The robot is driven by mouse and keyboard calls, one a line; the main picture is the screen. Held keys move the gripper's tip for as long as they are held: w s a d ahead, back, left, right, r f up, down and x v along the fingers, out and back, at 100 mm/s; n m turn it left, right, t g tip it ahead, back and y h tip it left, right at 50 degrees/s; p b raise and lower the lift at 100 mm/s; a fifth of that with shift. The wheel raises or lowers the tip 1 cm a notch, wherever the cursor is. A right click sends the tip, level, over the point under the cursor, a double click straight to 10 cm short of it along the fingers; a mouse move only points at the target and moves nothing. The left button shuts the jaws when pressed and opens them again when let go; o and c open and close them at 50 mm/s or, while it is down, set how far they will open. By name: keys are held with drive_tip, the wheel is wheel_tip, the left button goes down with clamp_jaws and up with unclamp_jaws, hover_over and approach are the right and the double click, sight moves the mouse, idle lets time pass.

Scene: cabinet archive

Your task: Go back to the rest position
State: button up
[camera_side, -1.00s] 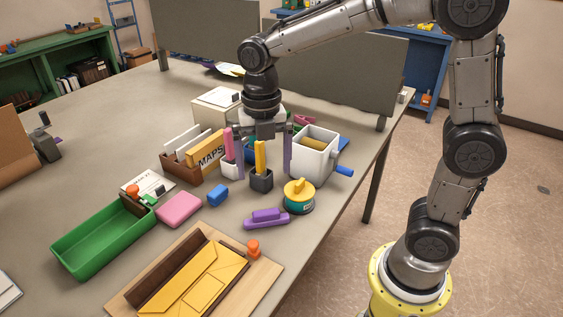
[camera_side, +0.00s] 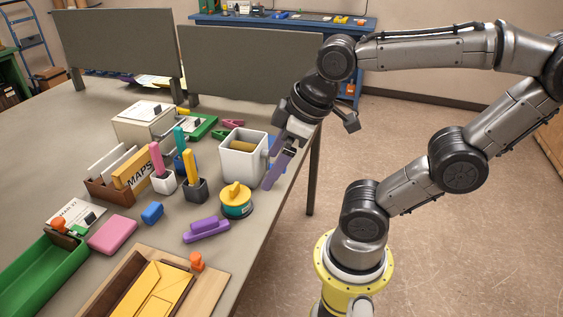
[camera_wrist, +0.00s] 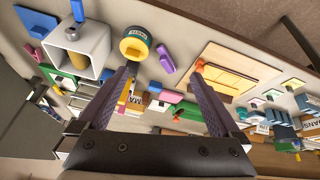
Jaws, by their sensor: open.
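My gripper (camera_side: 279,166) is tilted at the right edge of the grey table in the side view, beside the white sharpener box (camera_side: 237,162). Its purple fingers are spread with nothing between them, and they also show in the wrist view (camera_wrist: 164,68). One finger partly hides the right side of the box in the side view. A gap of table lies between my fingers and the yellow-topped teal tin (camera_side: 236,208).
Pen cups (camera_side: 195,189), a brown MAPS file box (camera_side: 112,189), a pink block (camera_side: 112,234), a purple stapler (camera_side: 206,230) and a green tray (camera_side: 40,270) crowd the table. Grey panels (camera_side: 250,62) stand behind. Open floor lies right of the table.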

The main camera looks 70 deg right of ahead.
drive_tip(key=shift+s+d+f+m, duration=0.15)
drive_tip(key=shift+s+m, duration=0.2)
drive_tip(key=shift+m, duration=0.3)
drive_tip(key=shift+s+a+f+m, duration=0.1)
drive_tip(key=shift+s+m, duration=0.2)
drive_tip(key=shift+m, duration=0.35)
idle(0.4)
